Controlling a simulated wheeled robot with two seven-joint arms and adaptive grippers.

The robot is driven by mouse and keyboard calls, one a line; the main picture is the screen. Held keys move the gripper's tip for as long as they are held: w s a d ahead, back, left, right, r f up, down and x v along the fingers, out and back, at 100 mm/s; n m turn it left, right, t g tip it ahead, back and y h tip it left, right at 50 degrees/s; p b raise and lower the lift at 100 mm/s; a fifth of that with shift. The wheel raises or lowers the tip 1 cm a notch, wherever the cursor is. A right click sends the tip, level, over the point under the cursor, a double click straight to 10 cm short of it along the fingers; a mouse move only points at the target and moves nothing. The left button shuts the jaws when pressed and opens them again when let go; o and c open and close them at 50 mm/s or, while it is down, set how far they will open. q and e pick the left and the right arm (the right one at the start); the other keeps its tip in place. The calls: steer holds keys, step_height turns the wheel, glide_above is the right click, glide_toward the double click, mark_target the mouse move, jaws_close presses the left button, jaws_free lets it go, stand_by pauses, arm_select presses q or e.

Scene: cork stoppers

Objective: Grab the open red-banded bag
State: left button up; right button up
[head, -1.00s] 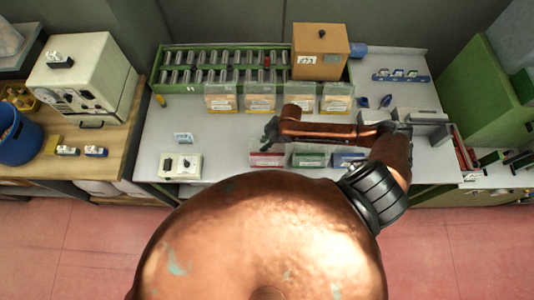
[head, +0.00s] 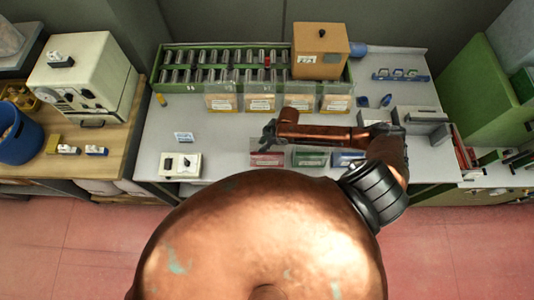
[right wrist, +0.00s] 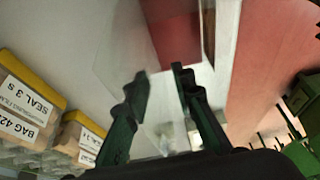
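The open red-banded bag (head: 267,159) stands at the table's front, leftmost of three clear bags. Its clear upper part shows faintly under my right gripper (head: 265,141). In the right wrist view a red band (right wrist: 178,38) and clear film lie just beyond my right gripper (right wrist: 160,78). Its two dark fingers are apart, with a gap between the tips. I see nothing clearly held, and cannot tell whether film lies between the tips. My left gripper is not in view.
A green-banded bag (head: 309,159) and a blue-banded bag (head: 346,158) stand to the right. Several yellow-labelled bags (head: 260,103) stand behind, before a green rack (head: 157,78). A white switch box (head: 180,165) sits to the left, with bare table between.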

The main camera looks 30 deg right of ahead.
steer(key=shift+c, duration=0.4)
jaws_close()
